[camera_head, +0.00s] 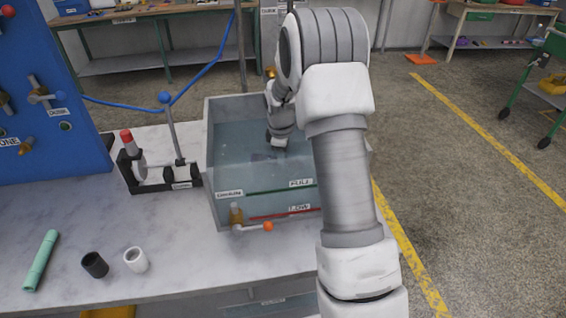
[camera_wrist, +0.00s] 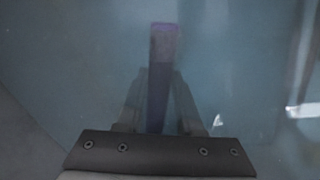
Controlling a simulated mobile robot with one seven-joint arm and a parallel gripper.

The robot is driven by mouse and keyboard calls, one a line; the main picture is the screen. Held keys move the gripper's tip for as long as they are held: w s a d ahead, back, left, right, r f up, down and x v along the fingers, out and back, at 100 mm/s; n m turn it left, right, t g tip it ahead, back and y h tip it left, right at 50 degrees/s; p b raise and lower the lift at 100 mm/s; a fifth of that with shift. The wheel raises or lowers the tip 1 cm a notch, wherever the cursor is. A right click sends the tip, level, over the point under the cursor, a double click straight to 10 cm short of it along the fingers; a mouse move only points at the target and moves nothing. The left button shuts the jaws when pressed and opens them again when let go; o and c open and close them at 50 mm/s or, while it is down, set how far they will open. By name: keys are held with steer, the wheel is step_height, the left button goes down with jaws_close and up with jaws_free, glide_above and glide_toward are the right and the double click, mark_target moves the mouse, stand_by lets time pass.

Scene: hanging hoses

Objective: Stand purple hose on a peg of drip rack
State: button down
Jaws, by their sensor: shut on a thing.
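My gripper (camera_wrist: 160,105) is shut on the purple hose (camera_wrist: 161,60) in the wrist view. The hose runs straight out between the two fingers, and its lighter purple end shows beyond them. The view is hazy and bluish, with the fingers and hose inside the clear tank's water. In the head view my gripper (camera_head: 279,138) reaches down into the tank (camera_head: 235,200), and the hose cannot be made out there. I cannot make out a drip rack with pegs in either view.
The tank has full and low marks and a tap (camera_head: 240,220) in front. Left of it stands a black lever device (camera_head: 160,180). A green tube (camera_head: 41,260), a black ring (camera_head: 95,265) and a white ring (camera_head: 136,260) lie front left. A blue panel (camera_head: 40,90) stands behind them.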

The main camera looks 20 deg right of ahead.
steer(key=shift+f, duration=1.05)
steer(key=shift+f, duration=0.1)
